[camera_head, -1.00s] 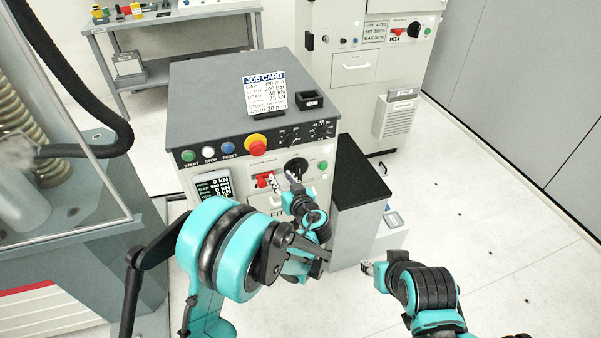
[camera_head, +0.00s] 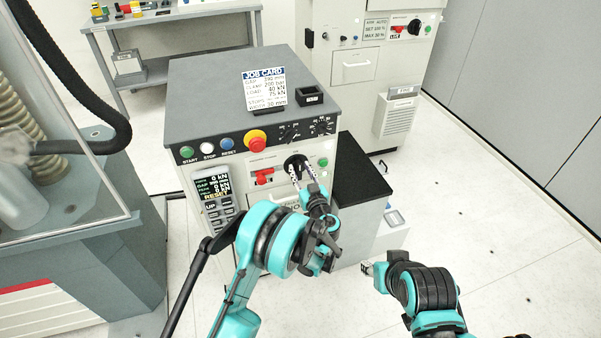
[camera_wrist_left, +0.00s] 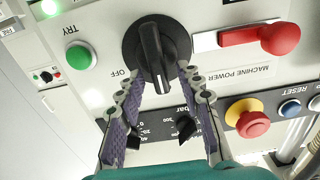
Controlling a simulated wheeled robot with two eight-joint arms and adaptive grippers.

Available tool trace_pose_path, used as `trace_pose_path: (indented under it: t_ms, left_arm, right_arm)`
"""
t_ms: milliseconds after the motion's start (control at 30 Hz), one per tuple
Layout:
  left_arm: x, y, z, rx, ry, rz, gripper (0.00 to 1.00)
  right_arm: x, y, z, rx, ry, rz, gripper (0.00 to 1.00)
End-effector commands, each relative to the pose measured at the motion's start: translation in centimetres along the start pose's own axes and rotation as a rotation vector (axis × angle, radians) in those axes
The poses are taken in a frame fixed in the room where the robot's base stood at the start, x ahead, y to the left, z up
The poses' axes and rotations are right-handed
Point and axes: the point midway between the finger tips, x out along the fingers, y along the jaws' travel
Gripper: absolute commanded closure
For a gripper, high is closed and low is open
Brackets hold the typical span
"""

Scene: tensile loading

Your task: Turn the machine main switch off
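On the machine's front panel, a black rotary switch (camera_head: 296,162) sits beside a red lever (camera_head: 264,176). In the left wrist view the black switch (camera_wrist_left: 156,55) has its grip bar pointing down the picture, with "OFF" printed to its left. The red lever (camera_wrist_left: 262,37) lies to its right, and a "MACHINE POWER" label sits below the lever. My left gripper (camera_head: 302,177) is at the black switch. In the left wrist view its fingers (camera_wrist_left: 156,82) are spread on either side of the bar's end, with gaps showing. My right gripper (camera_head: 367,268) is low and away; its opening is too small to judge.
A red-and-yellow emergency stop (camera_head: 255,141) and a green button (camera_head: 323,162) are near the switch. A dark-topped cabinet (camera_head: 360,168) stands right of the machine. A glass-walled test machine (camera_head: 75,215) stands left. Open floor (camera_head: 480,220) lies to the right.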

Motion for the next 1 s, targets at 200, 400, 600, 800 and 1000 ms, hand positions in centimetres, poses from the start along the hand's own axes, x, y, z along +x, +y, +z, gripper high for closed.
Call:
trace_pose_path:
  t_ms: [200, 400, 600, 800, 1000]
  left_arm:
    - [0.34, 0.02, -0.05, 0.0, 0.0, 0.001, 0.64]
    - [0.33, 0.01, -0.05, 0.0, 0.0, 0.001, 0.93]
    - [0.32, 0.01, -0.05, 0.0, 0.0, 0.001, 1.0]
    - [0.32, 0.06, -0.05, 0.021, 0.0, 0.001, 1.0]
    - [0.33, 0.23, -0.03, 0.106, 0.0, 0.001, 1.0]
  right_arm:
    - [0.05, 0.0, 0.03, 0.0, 0.0, 0.0, 0.6]
    - [0.05, 0.0, 0.03, 0.0, 0.0, 0.0, 0.6]
    - [0.05, 0.0, 0.03, 0.0, 0.0, 0.0, 0.6]
    - [0.05, 0.0, 0.03, 0.0, 0.0, 0.0, 0.6]
    - [0.05, 0.0, 0.03, 0.0, 0.0, 0.0, 0.6]
